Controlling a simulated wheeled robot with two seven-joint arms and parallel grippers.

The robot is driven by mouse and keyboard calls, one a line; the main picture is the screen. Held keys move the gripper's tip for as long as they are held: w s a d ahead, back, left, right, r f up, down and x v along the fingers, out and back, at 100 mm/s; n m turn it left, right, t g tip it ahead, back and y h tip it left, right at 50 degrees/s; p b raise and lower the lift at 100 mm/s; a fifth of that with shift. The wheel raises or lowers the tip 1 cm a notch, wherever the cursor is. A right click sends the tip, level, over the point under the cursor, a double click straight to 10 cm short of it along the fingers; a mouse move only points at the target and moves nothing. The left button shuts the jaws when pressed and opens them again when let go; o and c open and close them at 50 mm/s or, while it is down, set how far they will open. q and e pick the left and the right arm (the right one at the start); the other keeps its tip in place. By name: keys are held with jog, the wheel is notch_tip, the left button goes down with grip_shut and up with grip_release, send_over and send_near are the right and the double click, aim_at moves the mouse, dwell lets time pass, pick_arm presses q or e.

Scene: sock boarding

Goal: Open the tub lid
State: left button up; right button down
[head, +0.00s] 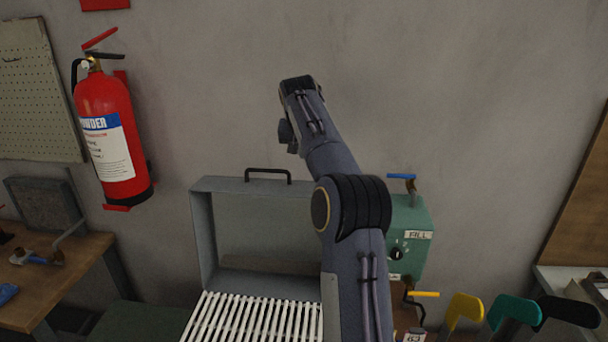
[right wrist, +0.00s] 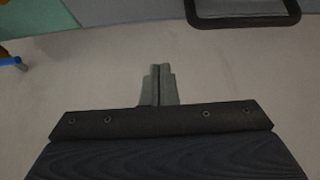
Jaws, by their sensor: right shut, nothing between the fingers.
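The tub lid (head: 266,235) is a grey, rimmed panel that stands upright against the wall side, its inner face towards me. A dark bar handle (head: 268,171) is on its top edge. A dark handle also shows at the top right of the right wrist view (right wrist: 245,22). Below the lid lie white slats (head: 250,322) at the tub opening. My right gripper (head: 291,143) is above the lid and handle, mostly hidden by my wrist in the head view. In the right wrist view its fingers (right wrist: 160,84) are shut and empty, apart from the handle. My left gripper is out of view.
A green box (head: 412,240) with a blue-levered valve (head: 401,177) stands right of the lid, partly behind my arm. Yellow, teal and black shapes (head: 515,311) stand at lower right. A red extinguisher (head: 108,140) hangs at left above a wooden bench (head: 70,275).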

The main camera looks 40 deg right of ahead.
notch_tip(320, 180, down, 8)
jog(key=d, duration=0.1)
jog(key=shift+w+p, duration=0.3)
jog(key=shift+w, duration=0.1)
dwell(0.5)
